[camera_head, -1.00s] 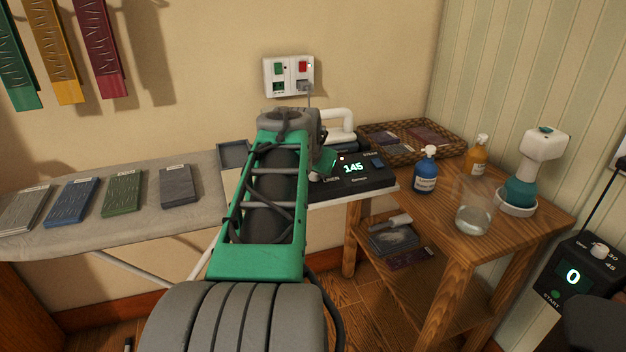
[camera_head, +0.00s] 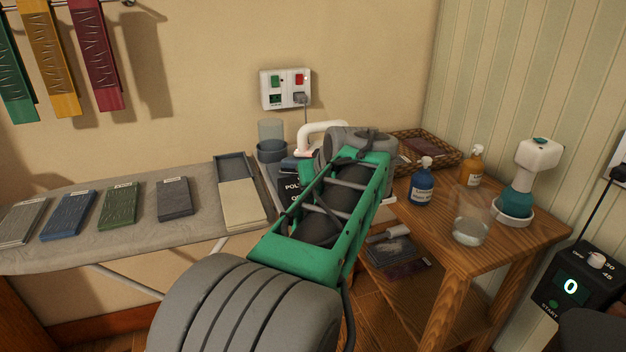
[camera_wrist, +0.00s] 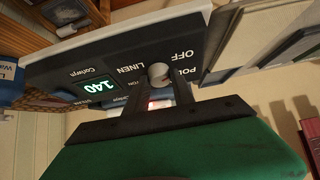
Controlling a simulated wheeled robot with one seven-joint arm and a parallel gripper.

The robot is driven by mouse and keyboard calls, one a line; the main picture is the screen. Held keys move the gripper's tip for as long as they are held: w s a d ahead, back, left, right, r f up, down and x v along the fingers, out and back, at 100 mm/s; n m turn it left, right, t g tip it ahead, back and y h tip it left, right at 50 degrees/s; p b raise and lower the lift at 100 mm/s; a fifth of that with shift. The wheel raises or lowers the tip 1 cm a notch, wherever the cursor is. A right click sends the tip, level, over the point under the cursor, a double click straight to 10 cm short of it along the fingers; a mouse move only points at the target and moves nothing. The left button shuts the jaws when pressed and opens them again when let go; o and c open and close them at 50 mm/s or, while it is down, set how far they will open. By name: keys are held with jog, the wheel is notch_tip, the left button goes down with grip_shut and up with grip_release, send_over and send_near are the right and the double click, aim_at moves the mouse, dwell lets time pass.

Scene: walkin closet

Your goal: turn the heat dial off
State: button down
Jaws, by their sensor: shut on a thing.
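The heat dial (camera_wrist: 157,72) is a small round grey knob on a black control panel (camera_wrist: 115,55), seen upside down in the wrist view. Printed words OFF, LINEN and POL... surround it. My gripper (camera_wrist: 163,84) is shut on the dial, one dark finger at each side. A green display (camera_wrist: 97,87) on the panel reads 140. In the head view only the left part of the panel (camera_head: 290,188) shows; my green and grey arm hides the dial, the display and my gripper.
The white iron handle (camera_head: 325,128) and a grey cup (camera_head: 272,150) stand just behind the panel. A blue bottle (camera_head: 421,187), an orange bottle (camera_head: 471,173) and a glass (camera_head: 470,225) are on the wooden table to the right. Fabric samples lie on the ironing board (camera_head: 145,225).

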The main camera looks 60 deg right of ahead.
jog(key=shift+f, duration=0.1)
dwell(0.4)
jog(key=c, duration=1.1)
grip_release()
jog(key=p+v, duration=0.1)
jog(key=v, duration=0.6)
jog(key=shift+s+a+r, duration=0.15)
jog(key=shift+s+r, duration=0.05)
jog(key=shift+r, duration=0.15)
jog(key=shift+w+p, duration=0.1)
jog(key=shift+p, duration=0.2)
